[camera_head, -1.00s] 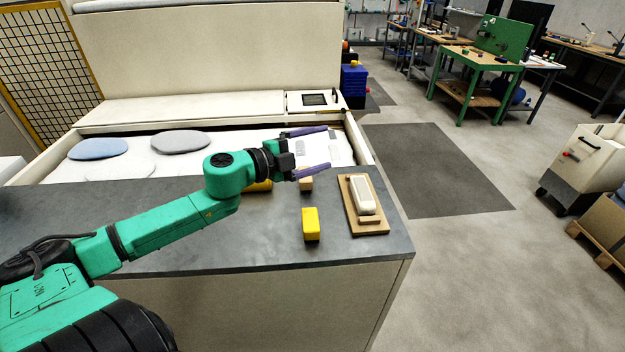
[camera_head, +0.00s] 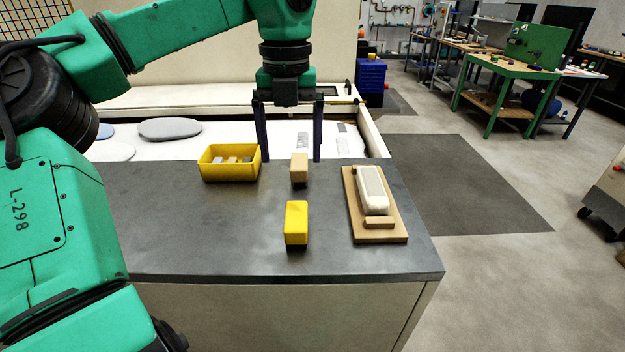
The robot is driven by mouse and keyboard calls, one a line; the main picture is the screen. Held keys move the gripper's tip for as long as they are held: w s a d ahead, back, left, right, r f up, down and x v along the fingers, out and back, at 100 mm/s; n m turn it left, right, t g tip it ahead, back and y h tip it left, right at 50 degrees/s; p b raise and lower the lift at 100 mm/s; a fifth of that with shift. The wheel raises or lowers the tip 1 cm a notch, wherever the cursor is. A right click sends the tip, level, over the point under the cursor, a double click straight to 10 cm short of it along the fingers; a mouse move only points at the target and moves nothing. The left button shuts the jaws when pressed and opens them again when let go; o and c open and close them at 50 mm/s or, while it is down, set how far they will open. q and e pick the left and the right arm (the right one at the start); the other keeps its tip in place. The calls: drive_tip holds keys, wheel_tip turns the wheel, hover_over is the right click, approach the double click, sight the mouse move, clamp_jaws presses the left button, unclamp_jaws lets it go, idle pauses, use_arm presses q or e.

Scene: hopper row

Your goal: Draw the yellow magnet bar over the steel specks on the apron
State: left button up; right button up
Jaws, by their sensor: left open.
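The yellow magnet bar (camera_head: 296,219), a yellow block with a dark underside, stands on the dark grey apron (camera_head: 200,230) near its front edge. My left gripper (camera_head: 290,158) is open, its two dark fingers pointing down and spread wide. It is beyond the yellow bar in the picture, around the line of a small tan block (camera_head: 299,168), and appears empty. I cannot make out steel specks on the apron at this size. My right gripper is out of view.
A yellow bin (camera_head: 229,163) with small grey pieces stands left of the tan block. A wooden board (camera_head: 396,229) holding a white block (camera_head: 372,190) lies to the right. A white recessed area with grey and blue discs lies behind. The apron's front left is clear.

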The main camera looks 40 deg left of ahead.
use_arm(q)
wheel_tip(320, 180, down, 2)
hover_over(296, 214)
drive_tip(key=f, duration=0.4)
drive_tip(key=shift+s+d+f, duration=0.1)
drive_tip(key=shift+s+f, duration=0.15)
drive_tip(key=shift+f, duration=0.1)
drive_tip(key=f, duration=0.9)
drive_tip(key=shift+w+f, duration=0.15)
drive_tip(key=shift+w, duration=0.05)
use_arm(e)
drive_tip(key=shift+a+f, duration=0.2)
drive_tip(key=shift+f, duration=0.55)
use_arm(q)
clamp_jaws()
drive_tip(key=shift+c, duration=1.9)
unclamp_jaws()
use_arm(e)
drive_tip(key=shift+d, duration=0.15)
use_arm(q)
drive_tip(key=shift+r, duration=0.25)
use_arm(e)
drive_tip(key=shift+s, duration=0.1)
